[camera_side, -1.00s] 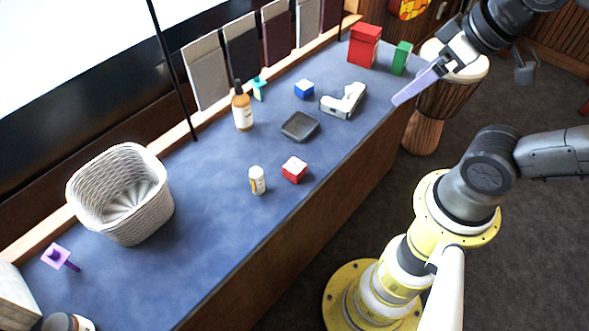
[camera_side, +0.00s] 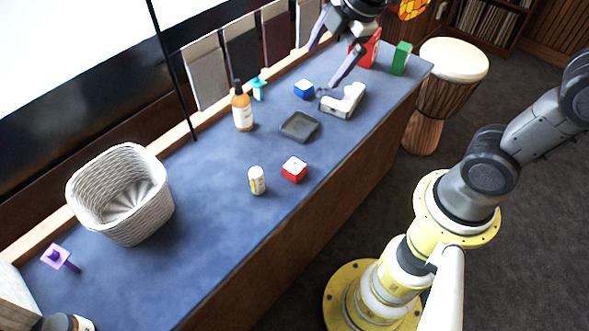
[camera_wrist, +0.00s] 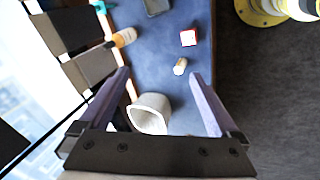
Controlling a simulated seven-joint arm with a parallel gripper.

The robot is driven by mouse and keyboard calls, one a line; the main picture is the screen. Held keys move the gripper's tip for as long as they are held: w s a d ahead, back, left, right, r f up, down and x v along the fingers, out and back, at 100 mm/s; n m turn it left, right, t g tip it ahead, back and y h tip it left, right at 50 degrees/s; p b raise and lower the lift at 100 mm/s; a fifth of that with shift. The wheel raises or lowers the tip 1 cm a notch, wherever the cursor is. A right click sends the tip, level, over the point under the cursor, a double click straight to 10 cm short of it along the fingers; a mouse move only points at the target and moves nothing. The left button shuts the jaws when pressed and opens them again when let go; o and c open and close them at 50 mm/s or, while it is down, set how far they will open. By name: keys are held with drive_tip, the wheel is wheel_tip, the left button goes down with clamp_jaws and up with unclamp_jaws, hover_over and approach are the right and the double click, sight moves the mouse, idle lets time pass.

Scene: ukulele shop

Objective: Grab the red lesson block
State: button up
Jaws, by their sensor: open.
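The red lesson block (camera_side: 294,171), a small red cube with a whitish top, sits on the blue counter near its front edge. In the wrist view the red block (camera_wrist: 188,37) lies in the upper middle, beyond the fingertips. My gripper (camera_side: 322,67) is open and empty, in the air over the far part of the counter, near the blue cube (camera_side: 304,89) in the picture and well apart from the red block. In the wrist view my gripper (camera_wrist: 160,73) shows two purple fingers spread wide. Nothing hides the block.
A small white-capped bottle (camera_side: 257,180) stands just left of the block. A dark tray (camera_side: 300,126), white handheld tool (camera_side: 343,101), amber bottle (camera_side: 242,107) and white basket (camera_side: 121,194) are on the counter. A red box (camera_side: 369,50) and green block (camera_side: 401,58) stand at the far end.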

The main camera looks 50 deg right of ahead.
drive_tip(key=w+a+f+n+g, duration=0.3)
drive_tip(key=w+f+n, duration=0.15)
drive_tip(key=f, duration=0.65)
drive_tip(key=g, duration=0.2)
hover_over(294, 166)
drive_tip(key=f, duration=1.6)
drive_tip(key=shift+s+f, duration=0.2)
drive_tip(key=shift+s, duration=0.2)
drive_tip(key=shift+w+f, duration=0.2)
drive_tip(key=shift+f, duration=1.3)
drive_tip(key=shift+w+f, duration=0.15)
drive_tip(key=shift+f, duration=1.35)
drive_tip(key=c, duration=1.5)
drive_tip(key=shift+o, duration=0.2)
drive_tip(key=shift+r, duration=0.1)
